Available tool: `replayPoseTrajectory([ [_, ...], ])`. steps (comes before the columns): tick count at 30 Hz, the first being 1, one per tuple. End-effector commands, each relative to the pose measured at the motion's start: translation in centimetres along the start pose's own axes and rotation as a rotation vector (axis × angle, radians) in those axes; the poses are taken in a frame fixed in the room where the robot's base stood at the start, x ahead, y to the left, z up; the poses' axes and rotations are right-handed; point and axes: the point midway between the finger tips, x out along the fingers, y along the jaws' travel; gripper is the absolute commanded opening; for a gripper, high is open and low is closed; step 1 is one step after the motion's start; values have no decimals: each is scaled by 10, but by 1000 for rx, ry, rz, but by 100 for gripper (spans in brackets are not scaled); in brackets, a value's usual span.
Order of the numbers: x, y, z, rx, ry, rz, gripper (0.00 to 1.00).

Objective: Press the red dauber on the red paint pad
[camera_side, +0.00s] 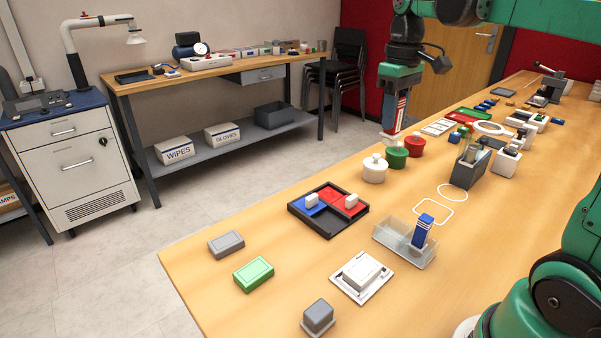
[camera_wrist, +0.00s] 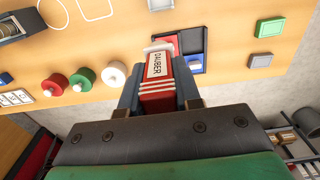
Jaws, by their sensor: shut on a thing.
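My gripper (camera_side: 399,82) is shut on the red dauber (camera_side: 394,112), which hangs upright with its white end down, high above the table. In the wrist view the dauber (camera_wrist: 158,79) shows its "DAUBER" label between the two fingers. The red paint pad (camera_side: 334,193) lies in a dark tray (camera_side: 327,233) nearer the table's front left, apart from the dauber. The tray also holds blue paint, and small white blocks stand on the blue and red areas. In the wrist view the dauber hides part of the tray (camera_wrist: 191,65). A blue dauber (camera_side: 422,231) stands in a clear holder (camera_side: 395,245).
White, green and red round-knobbed pots (camera_side: 374,171) stand below my gripper, towards the tray. Grey and green blocks (camera_side: 254,273) lie at the near left. A grey holder (camera_side: 466,172) and other items fill the far table. White outlines mark bare wood beside the clear holder.

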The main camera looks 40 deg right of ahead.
Motion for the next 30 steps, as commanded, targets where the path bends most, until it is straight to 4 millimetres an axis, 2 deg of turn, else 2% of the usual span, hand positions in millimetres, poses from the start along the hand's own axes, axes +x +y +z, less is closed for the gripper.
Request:
replayPoseTrajectory([
  [1,8,1,-17,-3,0,0,0],
  [6,41,2,-67,-3,0,0,0],
  [12,81,-2,-108,-2,1,0,0],
  [18,103,-6,-124,0,1,0,0],
  [23,113,-7,-127,1,1,0,0],
  [30,138,-7,-126,0,1,0,0],
])
